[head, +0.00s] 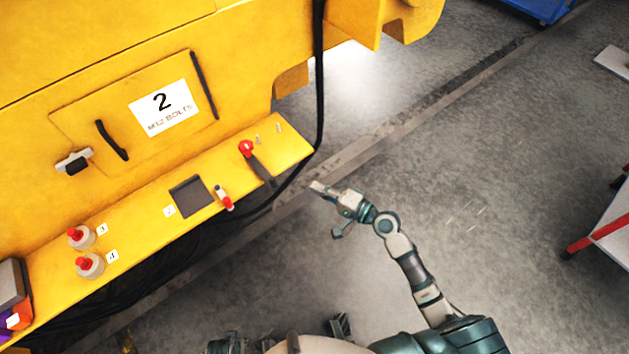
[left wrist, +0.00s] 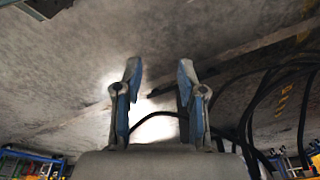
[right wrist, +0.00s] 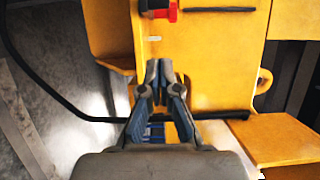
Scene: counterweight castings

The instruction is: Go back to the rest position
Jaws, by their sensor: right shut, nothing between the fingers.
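My right gripper (head: 318,187) is stretched out over the grey floor, just beyond the right end of the yellow ledge (head: 140,230). In the right wrist view its fingers (right wrist: 158,68) are together and empty, with yellow machine panels behind them. My left gripper (left wrist: 159,68) shows in the left wrist view with its two fingers spread apart and nothing between them, only floor and a bright patch beyond. In the head view the left arm is hard to make out near the bottom edge.
The yellow machine (head: 90,50) fills the upper left. On its ledge are a red-headed tool (head: 246,149), a dark pad (head: 190,196), a red-and-white item (head: 224,198) and two red-capped bottles (head: 80,238). A black cable (head: 319,80) hangs near the ledge's end.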

